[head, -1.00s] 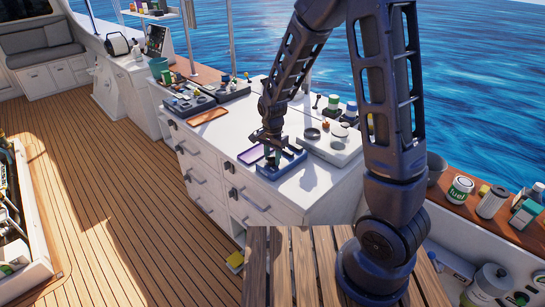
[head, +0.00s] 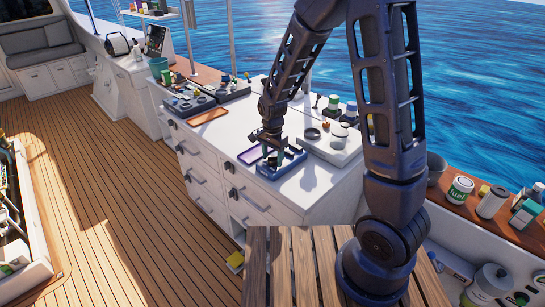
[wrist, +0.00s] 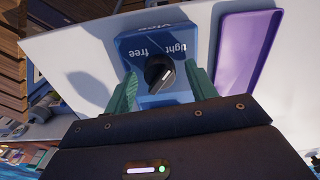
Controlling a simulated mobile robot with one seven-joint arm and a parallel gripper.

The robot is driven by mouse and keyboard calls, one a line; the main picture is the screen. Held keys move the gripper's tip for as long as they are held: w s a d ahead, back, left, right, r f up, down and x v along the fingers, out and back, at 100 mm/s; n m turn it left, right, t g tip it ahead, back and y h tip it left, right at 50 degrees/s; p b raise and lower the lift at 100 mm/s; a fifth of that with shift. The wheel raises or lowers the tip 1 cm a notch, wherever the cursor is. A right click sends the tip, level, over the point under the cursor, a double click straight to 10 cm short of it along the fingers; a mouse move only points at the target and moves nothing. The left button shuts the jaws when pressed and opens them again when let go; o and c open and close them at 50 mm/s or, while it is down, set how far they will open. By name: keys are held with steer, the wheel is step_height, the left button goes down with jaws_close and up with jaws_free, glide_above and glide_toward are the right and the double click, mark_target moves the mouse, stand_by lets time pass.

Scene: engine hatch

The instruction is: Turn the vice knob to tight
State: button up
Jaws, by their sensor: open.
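The blue vice (wrist: 140,47) sits on the white counter, with upside-down "tight" and "free" labels on its face. Its round black knob (wrist: 158,73) has a raised grip and a pale edge, slanting in the wrist view. Which label it points to is hard to tell. My gripper (wrist: 160,71) is open, with a green finger on each side of the knob and visible gaps between. In the head view my gripper (head: 272,153) is low over the blue vice (head: 285,169), and the knob is hidden there.
A purple tray (wrist: 247,50) lies right beside the vice in the wrist view. In the head view, a pale block with round parts (head: 331,150) stands right of it, and an orange tray (head: 208,116) lies behind. The counter's front right is clear.

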steer(key=shift+r, duration=0.1)
step_height(320, 180, up, 11)
steer(key=shift+f, duration=0.2)
stand_by(0.5)
